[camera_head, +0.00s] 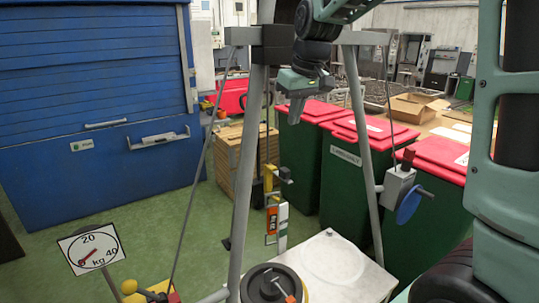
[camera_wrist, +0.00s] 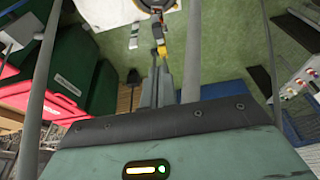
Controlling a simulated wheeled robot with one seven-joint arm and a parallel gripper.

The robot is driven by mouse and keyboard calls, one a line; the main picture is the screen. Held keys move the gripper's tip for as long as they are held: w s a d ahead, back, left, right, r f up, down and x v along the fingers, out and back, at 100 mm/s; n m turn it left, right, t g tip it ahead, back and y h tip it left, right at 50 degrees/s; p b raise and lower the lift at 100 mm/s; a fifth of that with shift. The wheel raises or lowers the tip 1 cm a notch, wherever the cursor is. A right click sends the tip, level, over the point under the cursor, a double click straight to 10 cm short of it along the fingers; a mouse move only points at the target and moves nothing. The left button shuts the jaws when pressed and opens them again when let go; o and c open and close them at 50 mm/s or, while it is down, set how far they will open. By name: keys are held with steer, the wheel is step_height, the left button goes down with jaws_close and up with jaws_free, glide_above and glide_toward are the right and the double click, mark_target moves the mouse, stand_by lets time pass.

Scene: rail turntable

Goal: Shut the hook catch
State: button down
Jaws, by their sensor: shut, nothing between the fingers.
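A yellow bracket-like piece (camera_head: 269,183) with a dark block on its right side hangs below the top of a grey frame. Under it is an orange and white part (camera_head: 277,222). I cannot tell which small part is the hook catch, or whether it is open or shut. In the wrist view yellow and orange pieces (camera_wrist: 158,38) show beyond my fingertips. My gripper (camera_head: 294,118) is shut and empty, pointing down above and slightly right of the yellow piece, apparently apart from it. Its fingers also show in the wrist view (camera_wrist: 157,86).
Grey frame legs (camera_head: 243,185) stand around the hanging parts. A crank box with a blue wheel (camera_head: 409,203) sits on the right leg. A black round weight (camera_head: 262,283) lies on a white plate (camera_head: 345,268). A kg dial (camera_head: 92,248) stands left; green bins (camera_head: 345,180) stand behind.

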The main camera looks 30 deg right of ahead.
stand_by(0.3)
steer(key=p, duration=0.4)
glide_toward(284, 169)
steer(key=x, duration=0.5)
steer(key=shift+w+f, duration=0.1)
steer(key=shift+w, duration=0.1)
steer(key=shift+f, duration=0.65)
